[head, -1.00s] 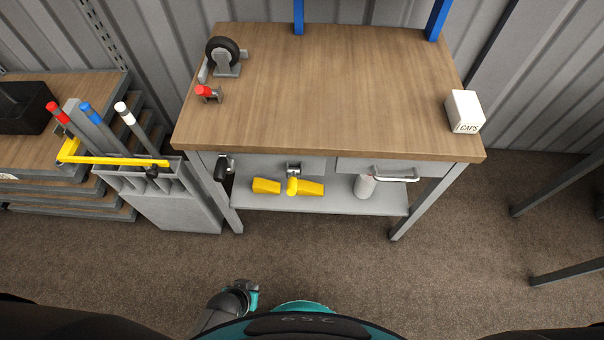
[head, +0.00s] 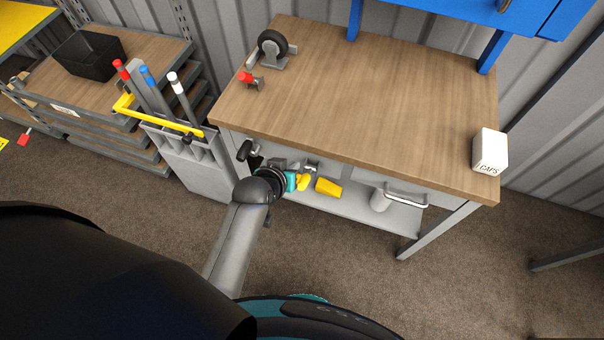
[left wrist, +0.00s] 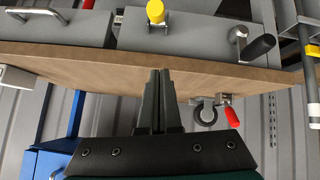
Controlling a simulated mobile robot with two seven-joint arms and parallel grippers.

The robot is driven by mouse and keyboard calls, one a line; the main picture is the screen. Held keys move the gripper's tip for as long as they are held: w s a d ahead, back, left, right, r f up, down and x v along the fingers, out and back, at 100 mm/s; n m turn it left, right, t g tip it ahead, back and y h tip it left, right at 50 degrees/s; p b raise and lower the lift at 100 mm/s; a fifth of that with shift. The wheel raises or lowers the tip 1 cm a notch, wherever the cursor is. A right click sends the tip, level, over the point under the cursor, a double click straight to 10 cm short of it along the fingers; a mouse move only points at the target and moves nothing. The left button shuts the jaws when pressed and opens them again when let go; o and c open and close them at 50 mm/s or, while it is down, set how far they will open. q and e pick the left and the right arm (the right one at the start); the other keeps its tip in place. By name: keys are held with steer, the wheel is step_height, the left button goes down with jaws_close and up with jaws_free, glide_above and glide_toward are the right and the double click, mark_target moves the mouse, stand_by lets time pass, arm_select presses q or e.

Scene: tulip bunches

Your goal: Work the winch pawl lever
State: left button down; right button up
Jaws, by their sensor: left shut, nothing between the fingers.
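My left gripper (head: 290,181) is low in front of the bench's front face, and the arm partly hides what lies behind it. In the left wrist view its dark fingers (left wrist: 158,74) are together and empty, apart from everything around. A short yellow-knobbed lever (head: 304,182) sits on a metal bracket (head: 312,166) on the bench front, just right of the gripper; its knob also shows at the top of the left wrist view (left wrist: 155,12). A red-tipped lever (head: 246,78) stands on the bench top. I cannot tell which one is the winch pawl lever. My right gripper is out of view.
A black crank handle (head: 245,150) sticks out of the bench front (left wrist: 200,36) on the left. A wheel (head: 272,44) and a white box (head: 490,150) stand on the bench top (head: 370,90). A rack (head: 188,165) of coloured-tip rods stands left. The mid-bench top is clear.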

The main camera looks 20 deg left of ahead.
arm_select(q)
steer(key=b, duration=0.3)
glide_above(300, 180)
steer(key=w, duration=0.3)
steer(key=f, duration=0.5)
steer(key=shift+s+a, duration=0.25)
steer(key=shift+a, duration=0.1)
steer(key=shift+s+d+f, duration=0.15)
steer(key=shift+s+f, duration=0.15)
steer(key=shift+f, duration=0.3)
steer(key=shift+s+d+f, duration=0.1)
steer(key=shift+s+f, duration=0.2)
steer(key=shift+f, duration=0.25)
steer(key=shift+s+d+f, duration=0.15)
steer(key=shift+s+f, duration=0.25)
steer(key=shift+f, duration=0.15)
steer(key=shift+s+f+b, duration=0.1)
steer(key=shift+f+b, duration=0.15)
steer(key=shift+b, duration=0.35)
steer(key=shift+s+t, duration=0.15)
steer(key=shift+t, duration=0.15)
